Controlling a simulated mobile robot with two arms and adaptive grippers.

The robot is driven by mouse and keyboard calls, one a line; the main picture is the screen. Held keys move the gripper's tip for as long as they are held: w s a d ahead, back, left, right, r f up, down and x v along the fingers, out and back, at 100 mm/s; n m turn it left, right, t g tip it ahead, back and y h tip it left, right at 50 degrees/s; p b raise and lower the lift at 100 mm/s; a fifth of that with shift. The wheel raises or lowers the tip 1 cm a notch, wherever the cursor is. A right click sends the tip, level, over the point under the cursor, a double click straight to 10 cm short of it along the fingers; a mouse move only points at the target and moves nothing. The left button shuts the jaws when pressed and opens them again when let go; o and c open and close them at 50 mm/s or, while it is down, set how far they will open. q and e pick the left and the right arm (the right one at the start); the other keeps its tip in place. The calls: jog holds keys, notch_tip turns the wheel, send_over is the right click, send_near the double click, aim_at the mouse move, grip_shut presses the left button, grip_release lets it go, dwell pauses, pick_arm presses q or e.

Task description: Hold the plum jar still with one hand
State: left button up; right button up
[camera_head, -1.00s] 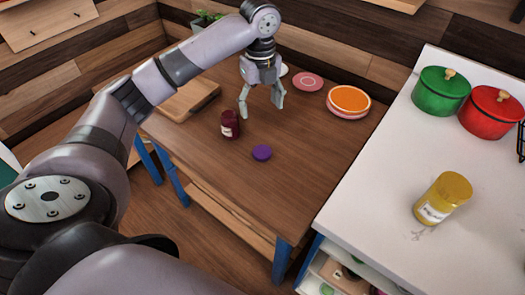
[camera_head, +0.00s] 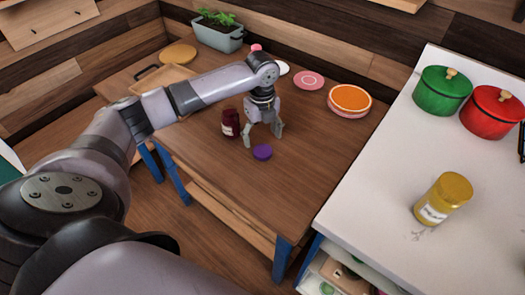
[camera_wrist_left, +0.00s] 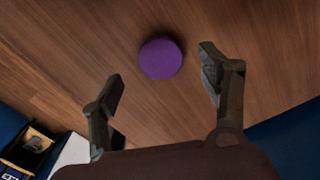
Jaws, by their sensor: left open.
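The plum jar (camera_head: 231,122) is a dark red jar with a pale label, standing upright on the wooden table (camera_head: 290,190). No lid shows clearly on it. A purple round lid (camera_head: 262,152) lies on the table to its right and nearer; it also shows in the left wrist view (camera_wrist_left: 160,58). My left gripper (camera_head: 263,140) is open and empty, low over the table just right of the jar and behind the purple lid. The jar is not visible in the left wrist view. My right gripper is not in view.
A white counter (camera_head: 370,190) on the right bears a yellow jar (camera_head: 443,198), a green pot (camera_head: 440,90) and a red pot (camera_head: 490,110). Plates (camera_head: 349,100), a planter (camera_head: 217,35) and a wooden tray (camera_head: 160,82) stand towards the table's back. The table's front right is clear.

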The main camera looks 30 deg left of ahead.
aim_at(261, 149)
pick_arm(q)
jog(key=shift+a+f, duration=0.15)
jog(key=shift+f, duration=2.45)
jog(key=c, duration=0.8)
